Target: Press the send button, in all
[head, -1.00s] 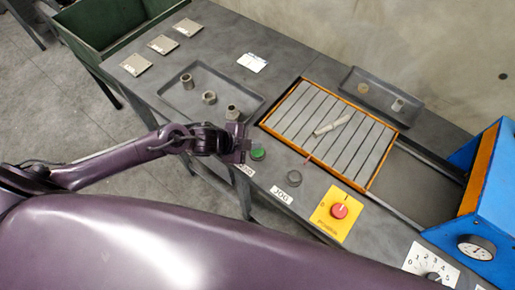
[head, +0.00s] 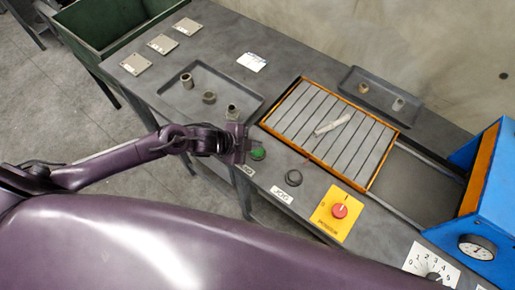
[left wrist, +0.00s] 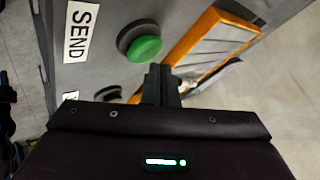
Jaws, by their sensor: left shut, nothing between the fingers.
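The send button is a green round cap in a dark ring (head: 257,153), on the front edge of the bench. It also shows in the left wrist view (left wrist: 144,48), beside the white SEND label (left wrist: 80,31). My left gripper (head: 243,150) is shut and empty, just left of the green button in the head view. In the left wrist view its closed fingertips (left wrist: 160,72) are just below the button in the picture. I cannot tell whether they touch it. My right gripper is not in view.
A dark JOG button (head: 293,177) and a red knob on a yellow plate (head: 340,211) lie further right along the edge. An orange-framed slatted bed (head: 364,186) holds a pale rod. A grey tray (head: 176,104) with metal parts stands behind my gripper.

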